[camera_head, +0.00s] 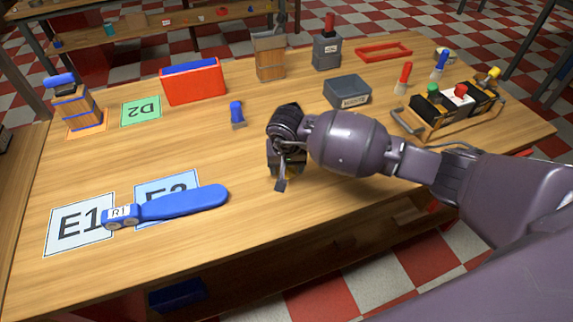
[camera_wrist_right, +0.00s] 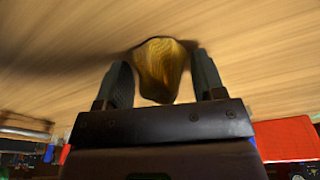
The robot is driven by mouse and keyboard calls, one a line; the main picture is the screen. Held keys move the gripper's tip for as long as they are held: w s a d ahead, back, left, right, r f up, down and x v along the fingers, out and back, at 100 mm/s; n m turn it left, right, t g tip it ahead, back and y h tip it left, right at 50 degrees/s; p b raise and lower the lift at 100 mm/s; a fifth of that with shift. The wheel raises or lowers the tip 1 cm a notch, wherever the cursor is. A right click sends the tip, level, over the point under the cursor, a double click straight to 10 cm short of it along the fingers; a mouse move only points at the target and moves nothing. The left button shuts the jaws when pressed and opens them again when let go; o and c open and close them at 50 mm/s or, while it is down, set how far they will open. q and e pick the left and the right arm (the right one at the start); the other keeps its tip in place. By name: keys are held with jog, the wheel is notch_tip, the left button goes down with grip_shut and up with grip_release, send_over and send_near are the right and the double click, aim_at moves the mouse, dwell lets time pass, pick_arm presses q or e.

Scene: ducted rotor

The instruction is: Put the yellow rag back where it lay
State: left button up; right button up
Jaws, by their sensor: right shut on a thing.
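The yellow rag (camera_wrist_right: 160,72) shows as a bunched, golden cloth between the two dark fingers of my right gripper (camera_wrist_right: 161,62) in the right wrist view. My right gripper (camera_head: 281,176) is shut on it. In the head view that gripper points down over the middle front of the wooden table (camera_head: 250,225) and hides nearly all of the rag. The wood is close beyond the rag, but I cannot tell whether the rag touches it. My left gripper is not in view.
A blue-handled tool tagged R1 (camera_head: 180,205) lies across cards E1 (camera_head: 66,238) and E2. A small blue brush (camera_head: 237,114) and a grey box (camera_head: 347,91) are near my right gripper. A tool caddy (camera_head: 450,112) stands at right. The table's front middle is clear.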

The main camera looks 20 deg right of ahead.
jog(key=shift+f, duration=0.1)
jog(key=o, duration=1)
jog(key=r, duration=0.4)
jog(key=s+r+p, duration=0.1)
jog(key=r, duration=0.7)
jog(key=shift+s+a+r, duration=0.1)
jog(key=shift+s+a, duration=0.2)
jog(key=shift+s, duration=0.05)
